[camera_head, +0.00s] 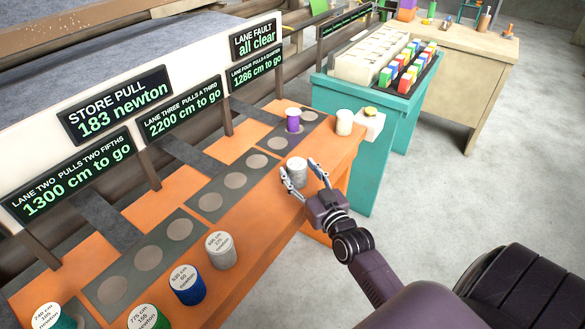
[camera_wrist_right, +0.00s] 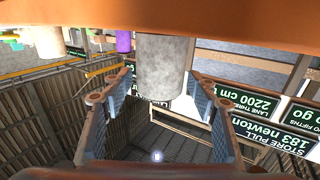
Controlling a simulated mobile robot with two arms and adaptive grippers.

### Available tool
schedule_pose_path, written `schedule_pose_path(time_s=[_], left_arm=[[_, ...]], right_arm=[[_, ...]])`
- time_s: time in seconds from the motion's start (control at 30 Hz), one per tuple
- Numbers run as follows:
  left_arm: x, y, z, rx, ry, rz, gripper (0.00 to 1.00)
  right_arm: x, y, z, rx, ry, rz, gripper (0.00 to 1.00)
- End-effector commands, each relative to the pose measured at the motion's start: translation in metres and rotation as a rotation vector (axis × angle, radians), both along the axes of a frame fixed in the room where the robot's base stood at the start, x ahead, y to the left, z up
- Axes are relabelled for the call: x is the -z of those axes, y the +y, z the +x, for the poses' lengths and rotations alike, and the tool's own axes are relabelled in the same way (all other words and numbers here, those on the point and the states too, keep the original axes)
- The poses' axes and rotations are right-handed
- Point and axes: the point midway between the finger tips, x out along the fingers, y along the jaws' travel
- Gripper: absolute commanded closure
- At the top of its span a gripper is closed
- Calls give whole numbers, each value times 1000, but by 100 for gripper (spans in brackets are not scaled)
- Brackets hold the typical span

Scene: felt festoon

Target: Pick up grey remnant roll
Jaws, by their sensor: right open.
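The grey remnant roll (camera_head: 297,172) stands upright on the orange bench, near its front edge. My right gripper (camera_head: 299,168) is open, with one finger on each side of the roll. In the right wrist view the picture is inverted, and the grey roll (camera_wrist_right: 162,68) hangs from the orange bench top (camera_wrist_right: 160,16) between the spread fingers of my right gripper (camera_wrist_right: 160,84). Gaps show between the roll and both fingers there. My left gripper is not in view.
A purple roll (camera_head: 293,120) and a cream roll (camera_head: 344,122) stand farther back. Display boards (camera_head: 118,104) line the rear. Grey floor (camera_head: 440,200) lies open at right.

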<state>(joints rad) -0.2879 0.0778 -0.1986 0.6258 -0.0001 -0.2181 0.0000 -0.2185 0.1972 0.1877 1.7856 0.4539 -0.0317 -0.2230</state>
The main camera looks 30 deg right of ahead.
Motion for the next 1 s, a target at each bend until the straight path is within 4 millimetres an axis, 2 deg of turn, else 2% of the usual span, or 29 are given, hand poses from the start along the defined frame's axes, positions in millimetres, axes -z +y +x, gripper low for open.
schedule_pose_path(time_s=[0.1,0.27,0.5,0.7,0.83,1.0], left_arm=[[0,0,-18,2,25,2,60],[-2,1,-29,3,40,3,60],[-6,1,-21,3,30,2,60],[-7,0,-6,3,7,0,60],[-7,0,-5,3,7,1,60],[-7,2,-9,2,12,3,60]], right_arm=[[-2,-2,14,0,-2,0,46],[-2,-4,31,-1,-1,0,46],[-2,-9,64,-1,-2,0,46],[-1,-9,71,-1,0,0,46],[0,-9,71,-1,0,0,46],[0,-9,71,-1,0,0,65]])
